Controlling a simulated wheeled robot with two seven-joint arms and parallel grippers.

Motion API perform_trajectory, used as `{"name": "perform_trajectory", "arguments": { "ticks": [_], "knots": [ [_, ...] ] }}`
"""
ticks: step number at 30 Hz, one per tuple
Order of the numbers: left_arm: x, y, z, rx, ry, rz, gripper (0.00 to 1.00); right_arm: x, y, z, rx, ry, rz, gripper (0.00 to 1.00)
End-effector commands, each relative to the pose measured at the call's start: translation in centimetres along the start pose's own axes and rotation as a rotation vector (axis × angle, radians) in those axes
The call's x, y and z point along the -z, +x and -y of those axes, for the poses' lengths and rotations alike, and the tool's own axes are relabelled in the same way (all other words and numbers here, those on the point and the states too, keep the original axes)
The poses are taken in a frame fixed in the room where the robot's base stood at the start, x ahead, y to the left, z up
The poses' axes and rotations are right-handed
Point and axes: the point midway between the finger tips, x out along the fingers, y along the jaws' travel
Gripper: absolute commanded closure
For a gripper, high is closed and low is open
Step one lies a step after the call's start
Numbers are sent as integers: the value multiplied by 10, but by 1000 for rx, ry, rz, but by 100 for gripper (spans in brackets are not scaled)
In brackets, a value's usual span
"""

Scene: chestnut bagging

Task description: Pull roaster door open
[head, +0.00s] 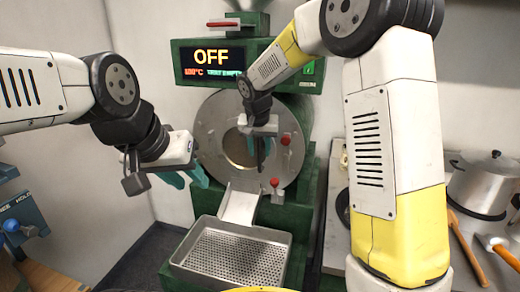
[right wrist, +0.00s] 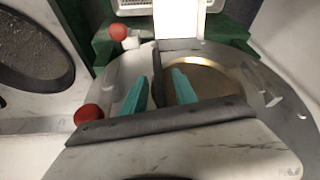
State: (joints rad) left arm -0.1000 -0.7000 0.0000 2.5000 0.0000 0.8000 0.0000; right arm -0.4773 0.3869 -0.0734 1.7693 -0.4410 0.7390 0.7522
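The green roaster (head: 188,190) has a round grey metal front (head: 213,130) with a brass-ringed round opening or window (head: 236,150). Its display reads OFF. Two red knobs, an upper one (head: 286,139) and a lower one (head: 275,182), sit at the right of the round front. My right gripper (head: 259,158) is in front of the middle of it. In the right wrist view its teal fingers (right wrist: 158,90) are apart, with a thin dark upright bar showing between them; I cannot tell whether they touch it. My left gripper (head: 186,177) is open and empty, left of the front.
A chute (head: 241,203) slopes down to a perforated metal tray (head: 232,280) below the front. A lidded pot (head: 485,185) and a wooden-handled tool (head: 466,248) are on the right counter. A blue device (head: 20,220) is at the left edge.

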Motion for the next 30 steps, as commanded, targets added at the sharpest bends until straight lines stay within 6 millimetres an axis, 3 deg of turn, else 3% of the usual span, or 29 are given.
{"name": "perform_trajectory", "arguments": {
  "ticks": [8,14,30],
  "knots": [
    [0,0,0,0,0,0,64,0,3,0,0,0,0,66],
    [0,0,0,0,0,0,64,0,3,0,0,0,0,100],
    [0,0,0,0,0,0,64,0,2,0,0,0,0,100]
  ]
}}
